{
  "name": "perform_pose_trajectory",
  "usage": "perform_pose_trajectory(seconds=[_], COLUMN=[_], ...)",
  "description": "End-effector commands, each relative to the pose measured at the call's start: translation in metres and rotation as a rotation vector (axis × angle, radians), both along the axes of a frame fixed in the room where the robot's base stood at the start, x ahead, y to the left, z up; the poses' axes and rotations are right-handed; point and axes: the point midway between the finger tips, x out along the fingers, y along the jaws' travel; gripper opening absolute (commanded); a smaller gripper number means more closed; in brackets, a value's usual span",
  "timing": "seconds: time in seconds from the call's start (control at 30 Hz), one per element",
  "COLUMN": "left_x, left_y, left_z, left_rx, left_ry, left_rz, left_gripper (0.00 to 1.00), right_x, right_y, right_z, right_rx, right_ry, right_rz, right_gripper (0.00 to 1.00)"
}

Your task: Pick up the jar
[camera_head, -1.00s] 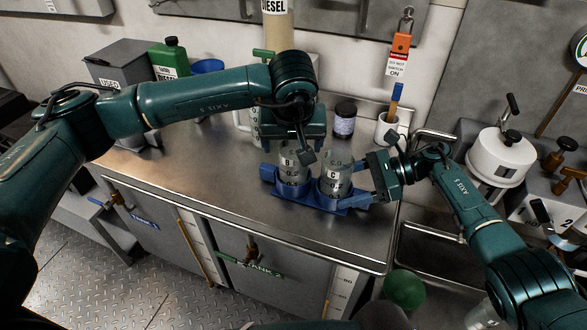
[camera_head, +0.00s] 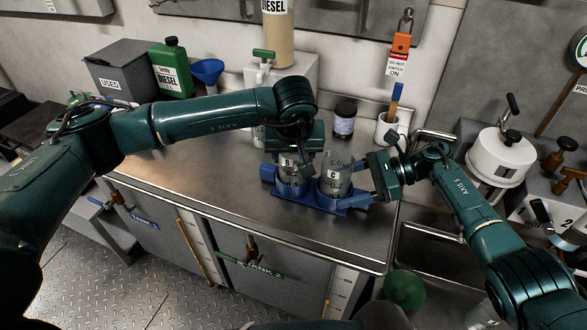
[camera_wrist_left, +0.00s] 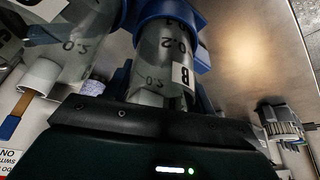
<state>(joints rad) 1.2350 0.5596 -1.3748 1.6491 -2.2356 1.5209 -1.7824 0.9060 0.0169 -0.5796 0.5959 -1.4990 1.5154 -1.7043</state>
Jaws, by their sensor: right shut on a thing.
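Jar B (camera_head: 287,163), a clear labelled beaker-like jar, stands upright in a blue two-place holder (camera_head: 325,207) on the steel bench. Jar C (camera_head: 334,183) stands in the place to its right. My left gripper (camera_head: 291,157) is low over jar B from behind. In the left wrist view jar B (camera_wrist_left: 150,92) lies between its open fingers; whether they touch is unclear. My right gripper (camera_head: 362,181) comes from the right and is shut on jar C, low near the holder. Its fingertips are partly hidden. The left wrist view also shows jar C (camera_wrist_left: 80,50).
Behind are a dark-lidded jar (camera_head: 344,118) and a white cup with a brush (camera_head: 387,130). A green diesel can (camera_head: 171,68), a blue funnel (camera_head: 207,70) and a grey box (camera_head: 119,72) stand back left. A sink (camera_head: 430,250) lies right. The bench's left-front part is clear.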

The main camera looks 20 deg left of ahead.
Motion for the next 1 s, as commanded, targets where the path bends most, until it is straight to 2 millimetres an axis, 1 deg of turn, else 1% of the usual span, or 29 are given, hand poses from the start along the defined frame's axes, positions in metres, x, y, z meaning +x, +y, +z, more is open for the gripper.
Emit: perform_pose_trajectory(seconds=[0.03, 0.23, 0.43, 0.53, 0.67, 0.8, 0.9, 1.0], left_x=[0.0, 0.0, 0.0, 0.001, 0.001, 0.001, 0.001, 0.001], left_y=[0.0, 0.0, 0.0, 0.0, 0.0, 0.0, 0.0, 0.0], left_z=[0.0, 0.0, 0.001, 0.007, 0.028, 0.058, 0.076, 0.09], left_rx=[0.0, 0.0, 0.0, 0.0, 0.0, -0.001, -0.001, 0.0], left_ry=[0.0, 0.0, -0.001, -0.003, -0.006, -0.007, -0.004, -0.003], left_rz=[0.0, 0.0, 0.001, 0.001, 0.0, -0.001, -0.001, 0.0], left_gripper=[0.48, 0.33, 0.33, 0.33, 0.33, 0.33, 0.33, 0.33], right_x=[0.0, 0.0, 0.0, 0.0, 0.0, 0.0, 0.0, 0.0], right_y=[0.0, 0.0, 0.0, 0.0, 0.0, 0.0, 0.0, 0.0], right_z=[0.0, 0.0, 0.0, 0.0, 0.0, 0.0, 0.0, 0.0], right_rx=[0.001, 0.001, 0.0, 0.0, 0.0, 0.0, 0.0, 0.0], right_ry=[0.0, 0.0, 0.0, 0.0, 0.0, 0.0, 0.0, 0.0], right_rz=[0.0, 0.0, 0.0, 0.0, 0.0, 0.0, 0.0, 0.0], right_gripper=[0.46, 0.46, 0.46, 0.46, 0.46, 0.46, 0.46, 0.46])
